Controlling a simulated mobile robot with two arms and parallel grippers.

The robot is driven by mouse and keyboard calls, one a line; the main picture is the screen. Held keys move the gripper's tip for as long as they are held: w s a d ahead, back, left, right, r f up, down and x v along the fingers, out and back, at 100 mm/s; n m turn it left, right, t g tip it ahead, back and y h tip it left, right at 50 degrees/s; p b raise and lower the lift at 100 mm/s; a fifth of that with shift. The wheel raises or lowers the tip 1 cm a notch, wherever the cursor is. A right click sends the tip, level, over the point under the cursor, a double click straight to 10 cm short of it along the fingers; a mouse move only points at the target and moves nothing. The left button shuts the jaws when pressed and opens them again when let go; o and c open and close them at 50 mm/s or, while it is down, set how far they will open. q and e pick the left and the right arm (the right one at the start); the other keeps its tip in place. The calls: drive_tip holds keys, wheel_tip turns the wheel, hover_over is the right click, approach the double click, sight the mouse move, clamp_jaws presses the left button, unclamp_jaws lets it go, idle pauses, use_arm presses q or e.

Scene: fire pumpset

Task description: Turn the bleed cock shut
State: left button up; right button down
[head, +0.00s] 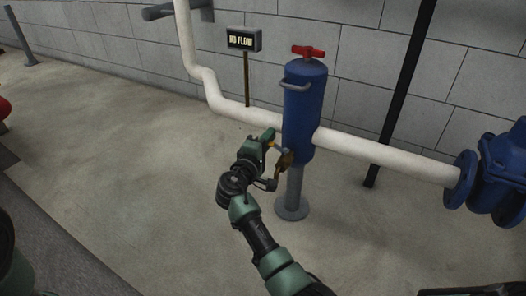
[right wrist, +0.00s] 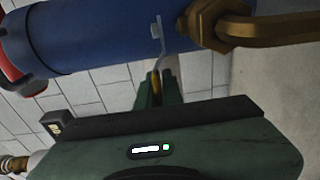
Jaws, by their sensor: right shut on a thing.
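The bleed cock (head: 285,160) is a small brass fitting low on the side of the blue vessel (head: 304,105). Its brass body and downturned spout (right wrist: 222,25) show at the top of the right wrist view. A thin grey lever (right wrist: 160,42) with a yellowish end runs from the cock into my right gripper (right wrist: 157,88). The right gripper, also in the head view (head: 270,138), is shut on this lever, just left of the vessel. The fingers hide part of the lever's end. My left gripper is not in view.
A red handle (head: 308,51) tops the vessel. A white pipe (head: 395,160) runs behind the vessel to a blue flanged valve (head: 502,172) at right. A sign reading "NO FLOW" (head: 244,40) stands behind.

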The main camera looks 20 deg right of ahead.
drive_tip(key=shift+w+d+r+m+g+h+b, duration=0.15)
drive_tip(key=shift+w+d+m+g+h+b, duration=0.35)
drive_tip(key=shift+g, duration=0.3)
drive_tip(key=shift+s, duration=0.1)
drive_tip(key=c, duration=1.6)
unclamp_jaws()
drive_tip(key=shift+a, duration=0.15)
drive_tip(key=shift+o, duration=0.2)
drive_tip(key=shift+s, duration=0.1)
